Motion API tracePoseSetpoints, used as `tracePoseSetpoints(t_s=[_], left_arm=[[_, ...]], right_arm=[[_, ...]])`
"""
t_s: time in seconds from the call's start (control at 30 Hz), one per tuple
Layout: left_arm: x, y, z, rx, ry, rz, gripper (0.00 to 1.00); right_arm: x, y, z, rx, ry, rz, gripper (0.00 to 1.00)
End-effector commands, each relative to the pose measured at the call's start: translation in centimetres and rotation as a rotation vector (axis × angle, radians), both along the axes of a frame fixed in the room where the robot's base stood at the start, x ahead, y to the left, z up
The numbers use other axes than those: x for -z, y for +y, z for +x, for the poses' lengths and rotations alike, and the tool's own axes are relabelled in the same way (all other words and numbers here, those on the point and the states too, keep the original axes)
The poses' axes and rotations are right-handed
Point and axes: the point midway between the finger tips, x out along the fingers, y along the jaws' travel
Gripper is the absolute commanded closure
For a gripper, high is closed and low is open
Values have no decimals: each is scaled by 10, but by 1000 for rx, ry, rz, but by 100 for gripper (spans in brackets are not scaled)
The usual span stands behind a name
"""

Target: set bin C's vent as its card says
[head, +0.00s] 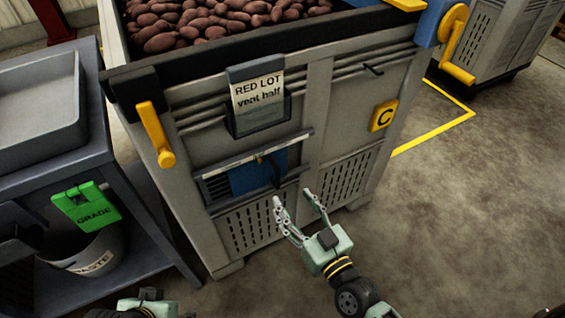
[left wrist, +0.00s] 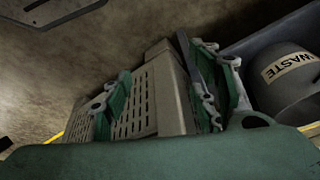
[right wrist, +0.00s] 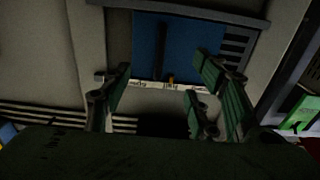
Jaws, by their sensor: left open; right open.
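Bin C (head: 335,85) is a grey bin heaped with red potatoes, with a yellow C plate (head: 383,115). Its card (head: 258,92) reads "RED LOT vent half". Below the card is the vent, a blue slide plate (head: 246,178) with a dark upright handle (head: 275,172); dark slots (head: 216,187) show left of the plate. In the right wrist view the handle (right wrist: 160,50) and a small yellow mark appear by a lettered strip (right wrist: 150,85), mostly too blurred to read. My right gripper (head: 292,197) is open and empty, just in front of and below the handle. My left gripper (left wrist: 160,70) is open and empty.
A table with a grey tray (head: 40,105) and a green GRADE tag (head: 86,205) stands left, with a waste bucket (head: 95,250) under it. A yellow lever (head: 155,135) sticks out at the bin's left corner. Another bin stands at the back right. The floor at right is clear.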

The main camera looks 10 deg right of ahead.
Motion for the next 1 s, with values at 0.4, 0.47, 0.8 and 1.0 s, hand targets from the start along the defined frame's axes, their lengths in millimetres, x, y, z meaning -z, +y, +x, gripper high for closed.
tracePoseSetpoints(t_s=[0.4,0.47,0.8,1.0], left_arm=[[24,-1,7,2,16,1,45],[29,-1,9,2,18,2,45],[65,-3,14,4,37,2,45],[86,-4,15,7,47,2,45]], right_arm=[[0,-16,-46,-1,4,-3,45],[-1,-19,-54,-2,3,-1,45],[0,-37,-102,-2,3,-2,45],[0,-46,-127,-1,2,-2,45]])
